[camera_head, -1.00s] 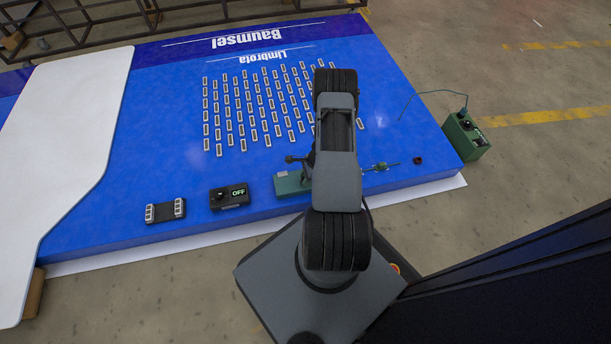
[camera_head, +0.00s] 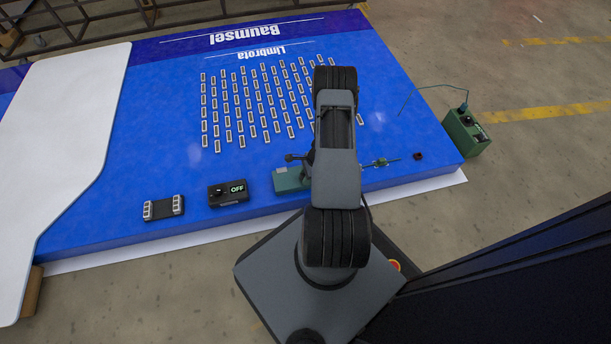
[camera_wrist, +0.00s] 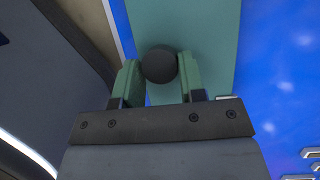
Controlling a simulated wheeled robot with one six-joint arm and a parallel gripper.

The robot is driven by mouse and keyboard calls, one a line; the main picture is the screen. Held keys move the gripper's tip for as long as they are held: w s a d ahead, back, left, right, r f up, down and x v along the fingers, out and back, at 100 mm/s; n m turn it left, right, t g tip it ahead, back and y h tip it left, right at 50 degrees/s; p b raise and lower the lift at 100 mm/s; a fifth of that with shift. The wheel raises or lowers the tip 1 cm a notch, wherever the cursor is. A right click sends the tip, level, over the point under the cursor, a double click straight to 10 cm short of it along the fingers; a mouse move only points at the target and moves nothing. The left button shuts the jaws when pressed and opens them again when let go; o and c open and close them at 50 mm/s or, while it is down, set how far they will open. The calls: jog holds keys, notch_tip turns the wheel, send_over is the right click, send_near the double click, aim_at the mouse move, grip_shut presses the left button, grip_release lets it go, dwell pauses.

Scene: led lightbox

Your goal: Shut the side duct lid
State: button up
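In the wrist view a flat teal panel (camera_wrist: 215,40) fills the upper middle, and a dark round knob (camera_wrist: 160,65) shows in front of it. My gripper (camera_wrist: 161,72) has its two green fingers on either side of the knob, closely flanking it and seemingly touching it. In the head view a teal-green fixture (camera_head: 290,179) stands at the front edge of the blue board, partly hidden by my arm. A side duct lid cannot be made out for certain; the teal panel may be part of it.
The blue board (camera_head: 175,120) carries several rows of small LED modules (camera_head: 230,110). A black box reading OFF (camera_head: 228,192) and a small module holder (camera_head: 163,208) stand left of the fixture. A white panel (camera_head: 60,130) covers the left. A green box with a wire (camera_head: 466,130) stands at right.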

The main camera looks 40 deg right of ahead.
jog(key=o, duration=0.4)
jog(key=shift+s+a+f, duration=0.3)
jog(key=shift+s+a, duration=0.15)
jog(key=shift+s, duration=0.2)
jog(key=shift+o, duration=0.2)
jog(key=w+p+v, duration=0.1)
jog(key=p+v, duration=0.5)
jog(key=v, duration=0.8)
jog(key=shift+s+d+r, duration=0.15)
jog(key=shift+s+d, duration=0.1)
jog(key=shift+d, duration=0.1)
jog(key=shift+c, duration=0.2)
